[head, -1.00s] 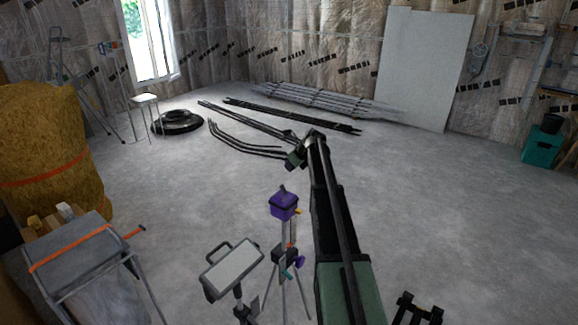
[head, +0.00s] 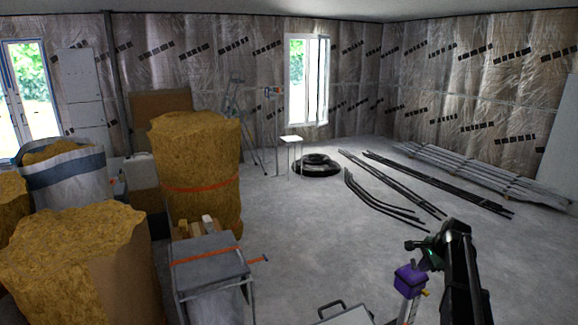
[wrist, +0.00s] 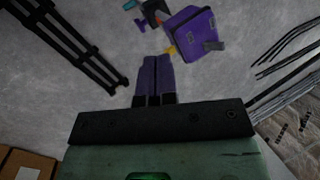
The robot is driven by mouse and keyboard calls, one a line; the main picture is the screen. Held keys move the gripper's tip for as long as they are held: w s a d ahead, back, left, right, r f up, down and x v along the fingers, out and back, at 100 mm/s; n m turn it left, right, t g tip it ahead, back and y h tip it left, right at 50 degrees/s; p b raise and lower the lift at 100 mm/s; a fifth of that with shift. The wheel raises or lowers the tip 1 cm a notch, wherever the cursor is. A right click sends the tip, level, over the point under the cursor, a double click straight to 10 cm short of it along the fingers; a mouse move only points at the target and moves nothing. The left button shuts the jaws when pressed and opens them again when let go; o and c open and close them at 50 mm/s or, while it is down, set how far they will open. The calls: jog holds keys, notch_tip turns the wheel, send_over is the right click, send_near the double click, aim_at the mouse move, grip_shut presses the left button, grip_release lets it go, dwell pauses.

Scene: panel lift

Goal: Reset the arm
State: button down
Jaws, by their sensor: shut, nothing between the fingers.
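My gripper (wrist: 151,58) shows in the wrist view with its two purple fingers side by side, shut and empty. In the head view, my black arm stands at the lower right. Its end (head: 420,246) is just above and beside a purple box-shaped device on a tripod (head: 409,279). The same purple device (wrist: 191,36) shows beyond the fingertips in the wrist view, a little to the right. I cannot tell how far apart they are. The fingers are too small to make out in the head view.
A grey work stand (head: 209,262) with an orange bar and tall yellow insulation rolls (head: 197,165) stand at the left. A lamp (head: 345,314) shows at the bottom edge.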

jog(key=s+a+f+n+g+b, duration=0.1)
jog(key=s+a+f+n+b, duration=0.2)
jog(key=s+a, duration=0.5)
jog(key=s+a+f+n+g+h+b, duration=0.1)
jog(key=s+a+f+n+b, duration=0.2)
jog(key=s+a+f+n, duration=0.2)
jog(key=s+a+f+n+g+h+b, duration=0.1)
jog(key=s+a+f+n+b, duration=0.2)
jog(key=s+a+n, duration=0.5)
jog(key=s+a+f, duration=0.1)
jog(key=s+a, duration=0.4)
jog(key=a, duration=0.3)
jog(key=shift+s+a+n+g, duration=0.25)
jog(key=shift+a+n+g, duration=0.05)
jog(key=shift+n, duration=0.1)
jog(key=shift+f+b, duration=0.1)
jog(key=shift+b, duration=0.25)
